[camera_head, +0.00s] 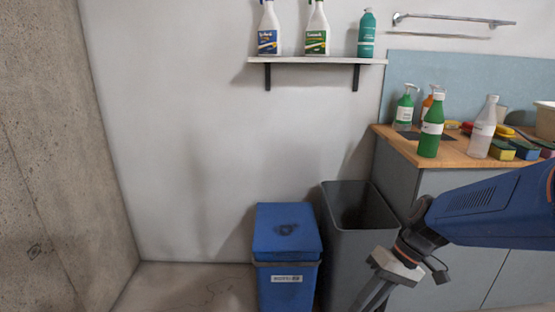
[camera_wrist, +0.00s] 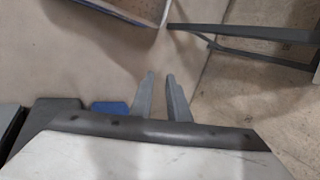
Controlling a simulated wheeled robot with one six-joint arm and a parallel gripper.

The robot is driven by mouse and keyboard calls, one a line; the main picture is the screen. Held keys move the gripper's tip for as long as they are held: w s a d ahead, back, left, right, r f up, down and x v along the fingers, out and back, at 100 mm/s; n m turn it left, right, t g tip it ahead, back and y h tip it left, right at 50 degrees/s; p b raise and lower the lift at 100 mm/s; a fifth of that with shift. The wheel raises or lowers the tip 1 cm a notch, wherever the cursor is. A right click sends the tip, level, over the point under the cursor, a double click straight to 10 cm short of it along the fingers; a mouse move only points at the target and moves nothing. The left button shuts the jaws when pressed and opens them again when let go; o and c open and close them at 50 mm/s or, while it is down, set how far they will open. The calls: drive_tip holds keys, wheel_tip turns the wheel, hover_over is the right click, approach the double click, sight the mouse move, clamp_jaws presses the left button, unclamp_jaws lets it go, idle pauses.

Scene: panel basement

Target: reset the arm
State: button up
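My arm is blue and enters the head view from the right. My gripper (camera_head: 374,300) hangs at its end, pointing down in front of the open grey bin (camera_head: 360,240). Its fingertips are cut off by the bottom edge of the head view. The wrist view shows both grey fingers of the gripper (camera_wrist: 160,76) with a narrow gap between them. Nothing is held between them.
A blue lidded bin (camera_head: 287,236) stands left of the grey bin. A wooden counter (camera_head: 455,158) at right bears a green bottle (camera_head: 431,130), a clear bottle (camera_head: 482,130) and sponges. A wall shelf (camera_head: 310,60) holds three bottles. Floor at left is clear.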

drive_tip(key=s+d+r+m+t+h, duration=0.2)
drive_tip(key=s+d+r+t+h, duration=0.4)
drive_tip(key=d, duration=0.3)
drive_tip(key=shift+s+r+t, duration=0.3)
drive_tip(key=shift+r+t, duration=0.1)
drive_tip(key=shift+r, duration=0.5)
